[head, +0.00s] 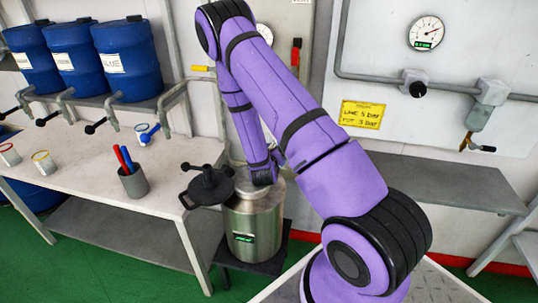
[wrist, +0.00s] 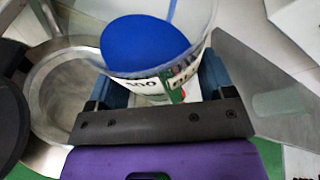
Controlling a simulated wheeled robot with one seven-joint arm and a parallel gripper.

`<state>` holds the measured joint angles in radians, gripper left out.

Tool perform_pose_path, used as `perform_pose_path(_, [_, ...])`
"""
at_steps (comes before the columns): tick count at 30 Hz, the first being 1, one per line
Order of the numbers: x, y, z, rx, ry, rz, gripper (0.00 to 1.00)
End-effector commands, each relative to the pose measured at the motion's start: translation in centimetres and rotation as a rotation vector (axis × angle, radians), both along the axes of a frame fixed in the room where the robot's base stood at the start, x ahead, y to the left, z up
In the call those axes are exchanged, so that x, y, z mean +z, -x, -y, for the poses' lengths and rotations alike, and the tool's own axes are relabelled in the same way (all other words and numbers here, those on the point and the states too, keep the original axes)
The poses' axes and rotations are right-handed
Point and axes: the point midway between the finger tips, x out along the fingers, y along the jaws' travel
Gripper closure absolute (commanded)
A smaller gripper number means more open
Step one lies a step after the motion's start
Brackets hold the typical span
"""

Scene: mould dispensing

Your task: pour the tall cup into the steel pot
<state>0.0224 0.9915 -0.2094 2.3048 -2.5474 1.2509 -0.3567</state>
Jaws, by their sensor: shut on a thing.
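My gripper (wrist: 157,88) is shut on the tall cup (wrist: 128,62), a clear cup with a printed white label and blue contents. The cup and gripper are not visible in the head view, where my arm hides that area. The steel pot (head: 253,222) stands on a low dark stand, with its lid (head: 208,186) swung open to the left. In the wrist view the pot's open mouth (wrist: 60,98) lies to the left of the cup and looks empty of blue. I cannot tell the cup's exact tilt, and no stream shows.
A white table (head: 85,185) at left holds a grey holder (head: 134,184) with red and blue sticks, and small cups (head: 43,163). Blue drums (head: 128,60) with taps stand above it. A grey shelf (head: 440,180) at right is clear.

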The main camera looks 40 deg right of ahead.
Motion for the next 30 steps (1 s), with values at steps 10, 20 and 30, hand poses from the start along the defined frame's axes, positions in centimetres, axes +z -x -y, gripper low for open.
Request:
perform_pose_path(10, [-1.0,0.1,0.1,0.003,0.253,-0.175,0.62])
perform_pose_path(20, [-1.3,-0.3,-0.5,0.002,0.456,-0.317,0.62])
perform_pose_path(30, [-0.6,-0.7,-1.0,0.004,0.679,-0.47,0.62])
